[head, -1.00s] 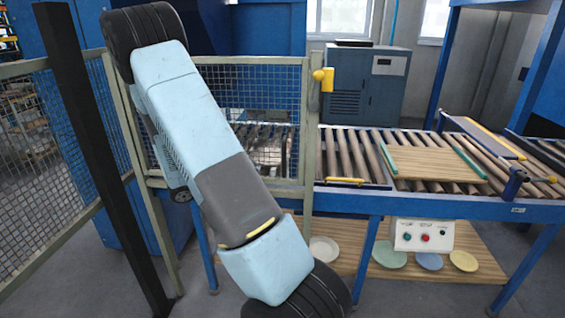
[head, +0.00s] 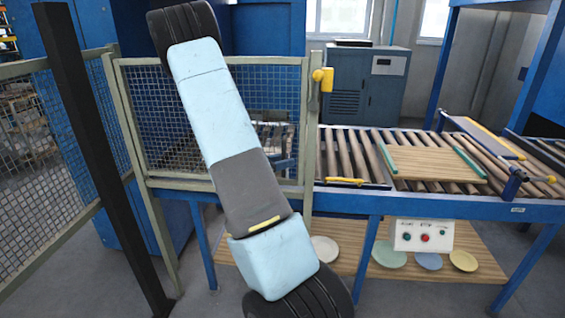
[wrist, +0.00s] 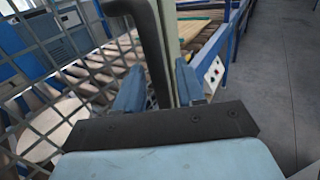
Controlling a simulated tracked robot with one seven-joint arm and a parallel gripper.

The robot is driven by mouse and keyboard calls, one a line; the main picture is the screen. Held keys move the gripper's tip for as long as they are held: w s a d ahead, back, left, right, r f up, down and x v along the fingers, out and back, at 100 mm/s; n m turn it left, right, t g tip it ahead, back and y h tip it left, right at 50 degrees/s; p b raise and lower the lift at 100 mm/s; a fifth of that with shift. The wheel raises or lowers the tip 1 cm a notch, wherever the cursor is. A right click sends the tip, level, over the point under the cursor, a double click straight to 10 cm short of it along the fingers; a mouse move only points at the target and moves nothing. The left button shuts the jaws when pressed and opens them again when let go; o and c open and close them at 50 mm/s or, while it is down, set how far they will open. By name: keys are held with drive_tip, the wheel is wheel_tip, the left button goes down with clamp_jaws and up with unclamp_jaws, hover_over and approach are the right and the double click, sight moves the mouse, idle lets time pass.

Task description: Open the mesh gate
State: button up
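The mesh gate (head: 255,85) is a cream-framed panel of wire mesh in front of the roller conveyor, and it looks closed. Its right upright stands against a post with a yellow latch piece (head: 327,78) at the top. In the wrist view the mesh (wrist: 52,95) fills the left side. A dark bar handle (wrist: 149,42) runs down in front of a cream upright (wrist: 167,25). My gripper (wrist: 158,66) is open, its two blue fingers on either side of the handle's lower part. I cannot tell whether they touch it. In the head view my arm hides part of the gate, and the gripper does not show.
The roller conveyor (head: 350,150) carries a wooden board (head: 430,163) right of the gate. A control box (head: 422,236) hangs below its blue rail. Several plates lie on a wooden shelf (head: 345,262) underneath. A mesh fence (head: 40,150) stands left. Open floor (wrist: 285,80) lies right in the wrist view.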

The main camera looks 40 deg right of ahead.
drive_tip(key=shift+d, duration=0.1)
clamp_jaws()
idle(0.4)
